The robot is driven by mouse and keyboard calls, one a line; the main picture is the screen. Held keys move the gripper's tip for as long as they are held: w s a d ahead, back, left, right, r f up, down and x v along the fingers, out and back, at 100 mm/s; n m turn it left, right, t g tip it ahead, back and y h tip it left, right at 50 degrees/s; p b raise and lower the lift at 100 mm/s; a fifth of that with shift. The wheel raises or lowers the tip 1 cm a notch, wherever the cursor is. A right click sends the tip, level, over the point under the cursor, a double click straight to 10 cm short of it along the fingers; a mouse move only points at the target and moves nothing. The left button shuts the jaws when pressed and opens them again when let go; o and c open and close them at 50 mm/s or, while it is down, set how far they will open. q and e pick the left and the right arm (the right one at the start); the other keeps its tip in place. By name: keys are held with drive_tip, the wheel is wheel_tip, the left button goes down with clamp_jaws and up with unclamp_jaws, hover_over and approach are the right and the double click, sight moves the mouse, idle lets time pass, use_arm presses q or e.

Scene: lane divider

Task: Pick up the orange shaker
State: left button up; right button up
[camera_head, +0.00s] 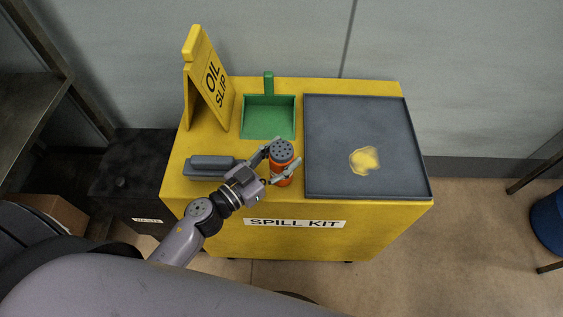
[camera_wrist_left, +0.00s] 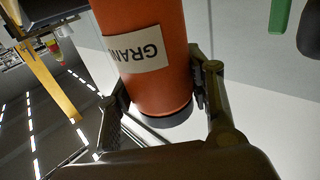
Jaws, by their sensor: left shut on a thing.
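The orange shaker (camera_head: 283,170) has a grey lid with holes and stands upright near the front of the yellow cabinet top (camera_head: 215,150). My left gripper (camera_head: 279,166) is shut on the shaker, with a finger on each side of it. In the left wrist view the shaker (camera_wrist_left: 150,60) fills the middle, with a white label that reads "GRAN", and the fingers (camera_wrist_left: 160,100) press on its sides. Whether its base touches the cabinet top is hard to tell. My right gripper is not in view.
A grey tray (camera_head: 330,150) with a yellowish patch (camera_head: 364,160) lies close to the right of the shaker. A green dustpan (camera_head: 268,118) is behind it, a yellow "OIL SLIP" sign (camera_head: 209,80) at the back left, and a grey brush-like block (camera_head: 212,163) to the left.

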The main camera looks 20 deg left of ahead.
use_arm(q)
drive_tip(key=c, duration=0.7)
